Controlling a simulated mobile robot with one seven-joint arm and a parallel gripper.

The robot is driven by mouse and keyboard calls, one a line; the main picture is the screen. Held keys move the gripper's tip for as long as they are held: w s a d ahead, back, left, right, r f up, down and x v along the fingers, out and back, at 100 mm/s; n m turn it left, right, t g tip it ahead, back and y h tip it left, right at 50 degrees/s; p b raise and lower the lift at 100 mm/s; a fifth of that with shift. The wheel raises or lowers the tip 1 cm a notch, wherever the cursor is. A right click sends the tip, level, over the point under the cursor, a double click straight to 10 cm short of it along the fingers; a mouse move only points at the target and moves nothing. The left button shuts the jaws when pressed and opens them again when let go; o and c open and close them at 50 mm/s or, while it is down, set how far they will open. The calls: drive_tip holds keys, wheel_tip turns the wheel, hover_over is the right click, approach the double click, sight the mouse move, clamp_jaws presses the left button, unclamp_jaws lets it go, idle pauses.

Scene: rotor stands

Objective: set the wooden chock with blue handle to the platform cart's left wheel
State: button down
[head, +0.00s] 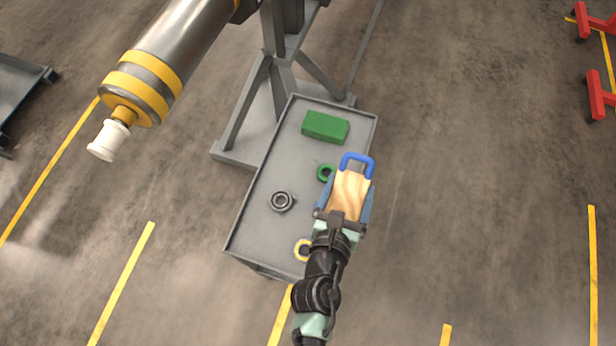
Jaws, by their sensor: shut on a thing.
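My gripper (343,207) is shut on the wooden chock (350,194), a pale wood-grained block with a blue loop handle (357,162) at its far end. The chock is held over the right side of a grey cart-like tray (245,222); its height above the surface is hard to tell. The fingers lie along both sides of the wood. No wheel of a platform cart shows clearly. A dark grey platform (22,82) at the left edge, cut off by the frame, may be a cart.
The grey tray holds a green block (325,127), a green ring (325,173), a dark ring (281,201) and a yellow ring (302,249). A grey stand (243,110) carries a large metal cylinder (170,60) above. Red stands (598,95) are at right.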

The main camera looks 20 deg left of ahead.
drive_tip(key=w+b, duration=0.1)
drive_tip(key=w+a+r, duration=0.1)
drive_tip(key=w, duration=0.1)
drive_tip(key=w+a+b, duration=0.1)
drive_tip(key=shift+w+r+b, duration=0.15)
drive_tip(key=shift+r+b, duration=0.2)
drive_tip(key=w+a+r+b, duration=0.2)
drive_tip(key=a+b, duration=0.1)
drive_tip(key=a, duration=0.2)
drive_tip(key=w+a+r+b, duration=0.1)
drive_tip(key=w+a+b, duration=0.1)
drive_tip(key=a, duration=0.4)
drive_tip(key=shift+s+f+b, duration=0.2)
drive_tip(key=shift+f+b, duration=1.75)
drive_tip(key=shift+f, duration=2.8)
drive_tip(key=shift+f, duration=0.1)
unclamp_jaws()
drive_tip(key=shift+f, duration=0.1)
drive_tip(key=shift+r, duration=0.25)
drive_tip(key=p+v, duration=0.1)
drive_tip(key=v, duration=1.1)
drive_tip(key=shift+d+p, duration=0.2)
drive_tip(key=shift+p, duration=0.1)
